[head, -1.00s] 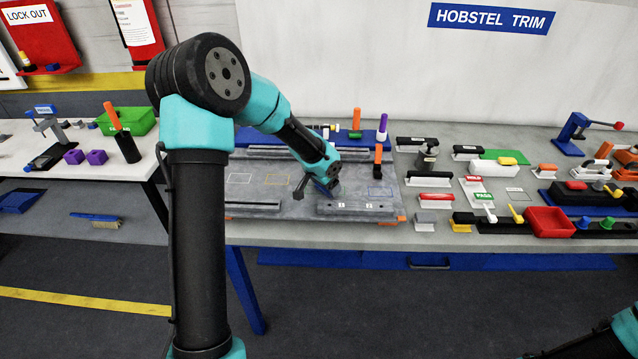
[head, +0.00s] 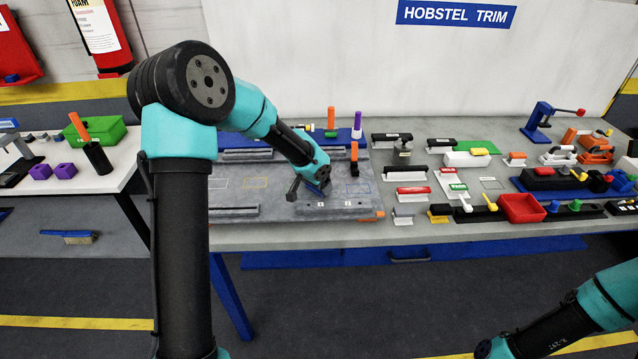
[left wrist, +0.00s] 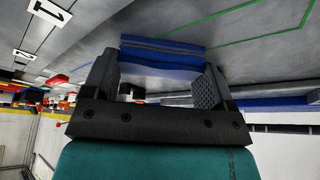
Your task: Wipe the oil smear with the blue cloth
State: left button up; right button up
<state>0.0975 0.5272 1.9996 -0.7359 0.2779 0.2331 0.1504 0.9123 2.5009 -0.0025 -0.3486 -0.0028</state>
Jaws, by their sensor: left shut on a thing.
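My left gripper (head: 316,189) is shut on the blue cloth (left wrist: 160,52), low over the grey plate (head: 285,207) on the workbench. A green outline (left wrist: 245,25) is drawn on the plate beside the cloth. I cannot make out the oil smear. My right arm enters at the lower right, but its gripper is out of view.
An orange-handled tool (head: 354,158) stands close to the right of my left gripper. Stamps, blocks and a red bin (head: 521,208) crowd the bench to the right. A green bin (head: 93,131) sits on the left table.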

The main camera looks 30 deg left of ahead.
pick_arm(q)
jog(key=shift+s+a, duration=0.65)
jog(key=shift+a, duration=0.45)
jog(key=shift+s+a, duration=0.6)
jog(key=shift+a, duration=0.55)
jog(key=shift+s+a, duration=0.65)
jog(key=shift+a, duration=0.45)
notch_tip(320, 180, up, 8)
